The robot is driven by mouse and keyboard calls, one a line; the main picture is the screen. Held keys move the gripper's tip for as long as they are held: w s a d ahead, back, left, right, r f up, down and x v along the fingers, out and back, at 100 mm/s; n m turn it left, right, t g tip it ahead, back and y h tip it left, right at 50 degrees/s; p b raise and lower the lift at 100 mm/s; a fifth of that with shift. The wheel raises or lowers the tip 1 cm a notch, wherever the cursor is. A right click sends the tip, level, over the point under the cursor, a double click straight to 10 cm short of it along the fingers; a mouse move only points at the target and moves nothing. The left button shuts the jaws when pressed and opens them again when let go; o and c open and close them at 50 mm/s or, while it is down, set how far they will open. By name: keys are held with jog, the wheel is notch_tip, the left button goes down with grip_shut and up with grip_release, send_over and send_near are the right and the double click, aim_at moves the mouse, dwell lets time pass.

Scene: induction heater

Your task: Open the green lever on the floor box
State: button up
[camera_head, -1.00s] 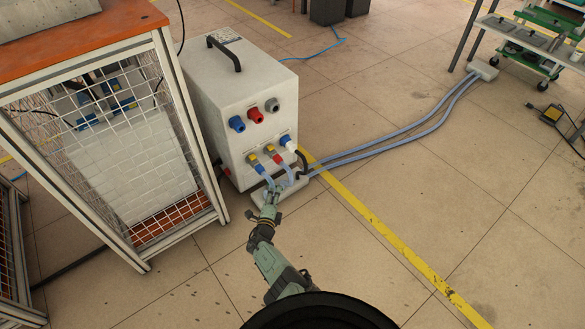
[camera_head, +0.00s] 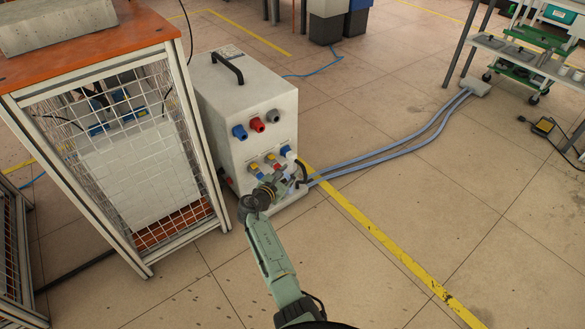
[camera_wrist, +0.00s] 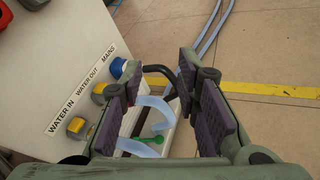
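The green lever (camera_wrist: 150,140) shows low in the wrist view, between my gripper's fingers and beside the pale blue hoses (camera_wrist: 157,104). It lies at the pale floor box (camera_wrist: 182,136), which is partly hidden by my fingers. My gripper (camera_wrist: 160,78) is open, with its dark pads well apart and nothing between them in contact. In the head view my gripper (camera_head: 284,184) is just in front of the heater's lower connectors, above the floor box. The lever cannot be made out there.
The white heater cabinet (camera_head: 245,110) stands right behind my gripper. A mesh-sided frame table (camera_head: 150,160) is on the left. Two hoses (camera_head: 400,150) run along the floor to the right. Open floor lies at front right.

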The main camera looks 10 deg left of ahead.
jog(key=r+m, duration=0.1)
jog(key=d+r+m, duration=0.1)
jog(key=r+m, duration=0.1)
jog(key=m, duration=0.1)
jog(key=shift+w+d+r, duration=0.2)
jog(key=shift+w+d, duration=0.1)
jog(key=shift+d, duration=0.05)
jog(key=shift+o, duration=0.2)
